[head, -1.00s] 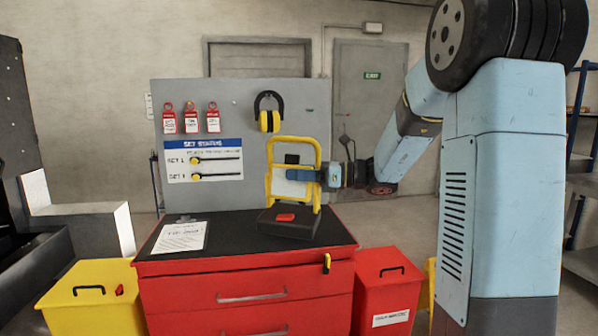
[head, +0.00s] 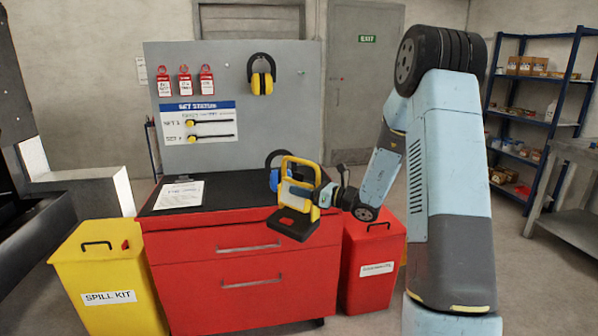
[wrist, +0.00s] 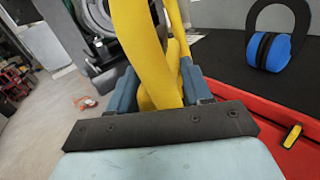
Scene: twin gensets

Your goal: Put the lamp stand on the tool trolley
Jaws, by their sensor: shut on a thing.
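The lamp stand (head: 293,223) has a yellow tube frame, a black base and a red patch on the base. My gripper (head: 308,192) is shut on its yellow frame. In the head view the stand overlaps the front right edge of the red tool trolley (head: 225,190), which has a black top. In the wrist view the yellow frame (wrist: 148,45) rises between my fingers (wrist: 160,90), with floor to its left and the trolley top (wrist: 225,60) to its right. The stand seems held up off the trolley, in front of its edge; its base is hidden in the wrist view.
Blue ear defenders (wrist: 270,45) stand on the trolley top, partly behind the lamp stand in the head view. A paper sheet (head: 180,195) lies on the top's left; the middle is clear. A yellow spill kit bin (head: 105,270) and a red bin (head: 375,260) flank the trolley.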

